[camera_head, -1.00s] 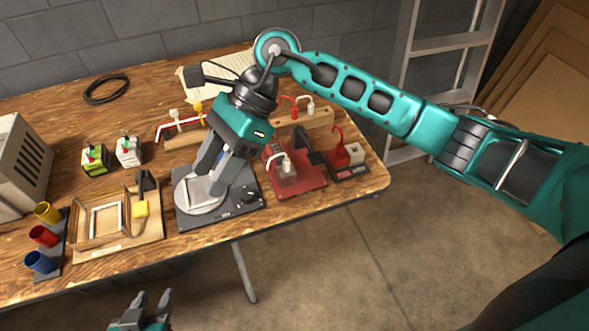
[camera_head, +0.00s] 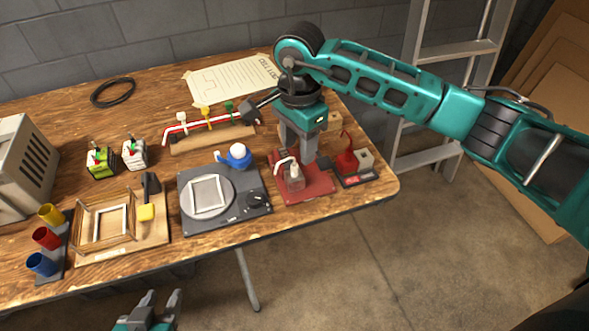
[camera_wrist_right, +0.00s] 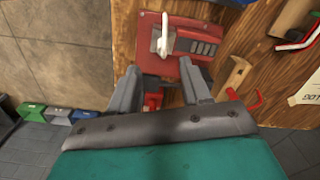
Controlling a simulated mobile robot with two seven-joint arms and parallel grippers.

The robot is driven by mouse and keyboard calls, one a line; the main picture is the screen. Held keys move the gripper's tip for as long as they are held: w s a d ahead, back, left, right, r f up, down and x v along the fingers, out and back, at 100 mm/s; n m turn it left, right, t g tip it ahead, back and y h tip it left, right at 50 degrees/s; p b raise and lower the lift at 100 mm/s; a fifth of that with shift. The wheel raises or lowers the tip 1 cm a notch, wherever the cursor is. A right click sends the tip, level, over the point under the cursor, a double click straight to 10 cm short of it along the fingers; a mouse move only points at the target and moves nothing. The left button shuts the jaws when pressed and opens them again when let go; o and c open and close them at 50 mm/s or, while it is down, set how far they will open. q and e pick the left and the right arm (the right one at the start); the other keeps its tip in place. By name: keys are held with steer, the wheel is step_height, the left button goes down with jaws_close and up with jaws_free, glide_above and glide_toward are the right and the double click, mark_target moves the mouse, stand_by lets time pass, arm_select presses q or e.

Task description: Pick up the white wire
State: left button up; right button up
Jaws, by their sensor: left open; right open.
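The white wire (camera_head: 281,163) is a short hooked piece standing at a pale block on the red base (camera_head: 318,185), near the table's right end. It also shows in the right wrist view (camera_wrist_right: 163,38), upper middle, beyond my fingertips. My right gripper (camera_head: 298,160) points down over the back of the red base, close to the wire. Its open fingers (camera_wrist_right: 160,85) have nothing held between them; contact with the base cannot be told. My left gripper (camera_head: 164,298) is open and empty, low in front of the table.
A red hooked wire (camera_head: 346,143) stands on a dark base just right of my right gripper. A dark device with a round plate (camera_head: 222,212) is to the left. A wooden rack with coloured handles (camera_head: 212,138) lies behind. The table's front edge is close.

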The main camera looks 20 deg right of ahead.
mark_target(294, 165)
steer(key=f, duration=0.5)
steer(key=shift+w+a, duration=0.15)
steer(key=shift+a, duration=0.2)
steer(key=shift+c, duration=0.3)
jaws_close()
